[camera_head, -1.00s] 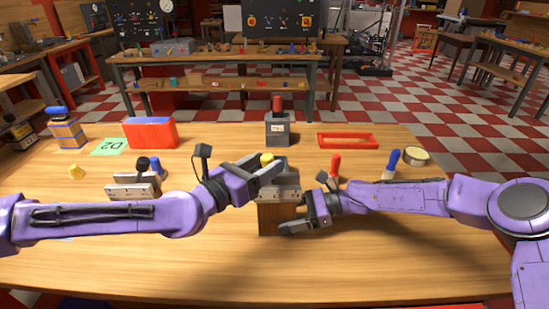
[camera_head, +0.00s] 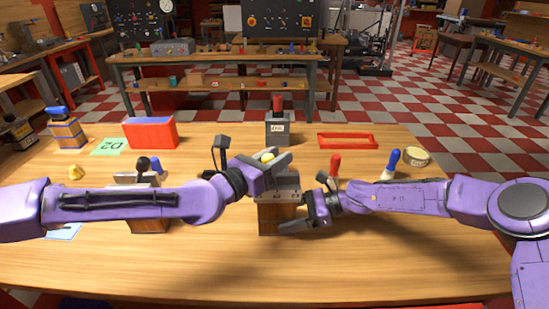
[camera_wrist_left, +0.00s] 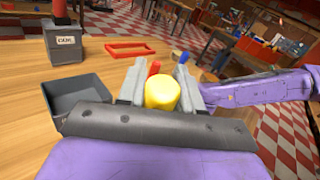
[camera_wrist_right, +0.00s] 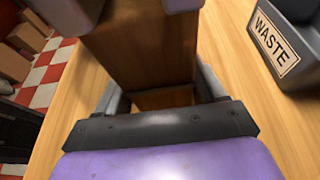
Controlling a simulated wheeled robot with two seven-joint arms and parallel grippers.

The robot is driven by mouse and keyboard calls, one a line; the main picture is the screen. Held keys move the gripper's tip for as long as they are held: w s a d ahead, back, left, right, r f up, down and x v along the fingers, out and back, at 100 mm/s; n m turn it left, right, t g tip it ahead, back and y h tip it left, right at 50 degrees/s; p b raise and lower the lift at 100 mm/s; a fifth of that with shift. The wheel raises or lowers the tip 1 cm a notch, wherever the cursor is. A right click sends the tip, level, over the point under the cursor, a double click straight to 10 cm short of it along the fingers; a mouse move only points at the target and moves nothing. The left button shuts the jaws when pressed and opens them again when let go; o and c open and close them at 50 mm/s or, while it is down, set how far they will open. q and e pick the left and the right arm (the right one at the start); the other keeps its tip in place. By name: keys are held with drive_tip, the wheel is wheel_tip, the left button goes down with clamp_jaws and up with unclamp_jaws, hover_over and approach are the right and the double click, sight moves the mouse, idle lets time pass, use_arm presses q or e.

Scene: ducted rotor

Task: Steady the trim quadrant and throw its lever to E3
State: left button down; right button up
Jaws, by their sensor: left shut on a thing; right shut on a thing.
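The trim quadrant (camera_head: 278,214) stands upright at the middle of the table, a wooden block with a grey top. Its lever ends in a yellow knob (camera_head: 267,156), which also shows in the left wrist view (camera_wrist_left: 162,92). My left gripper (camera_head: 274,164) is shut on the yellow knob, one finger on each side. My right gripper (camera_head: 299,212) is low at the block's right side. In the right wrist view its fingers are shut on the wooden body (camera_wrist_right: 145,60). The quadrant's position marks cannot be read, and the lever's shaft is mostly hidden by my left gripper.
A second lever unit with a black knob (camera_head: 143,163) stands left, partly behind my left arm. A grey box with a red handle (camera_head: 278,127) and a red frame (camera_head: 347,141) lie behind. A bin labelled WASTE (camera_wrist_right: 290,50) is close by. The front table strip is clear.

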use_arm(q)
drive_tip(key=d+m+y, duration=0.1)
drive_tip(key=d+m+g+y, duration=0.1)
drive_tip(key=d, duration=0.1)
drive_tip(key=shift+f+m+g, duration=0.15)
drive_tip(key=shift+m+g, duration=0.15)
drive_tip(key=shift+d+f+m+g+y, duration=0.25)
drive_tip(key=shift+d+m+y, duration=0.1)
drive_tip(key=shift+d+y, duration=0.2)
drive_tip(key=shift+d+f+m+g+y, duration=0.15)
drive_tip(key=shift+d+f+m+y, duration=0.15)
drive_tip(key=shift+d+y, duration=0.2)
drive_tip(key=shift+d+f+m+y, duration=0.35)
drive_tip(key=shift+d+m+y, duration=0.1)
drive_tip(key=shift+y, duration=0.2)
drive_tip(key=shift+g, duration=0.3)
drive_tip(key=c, duration=0.8)
unclamp_jaws()
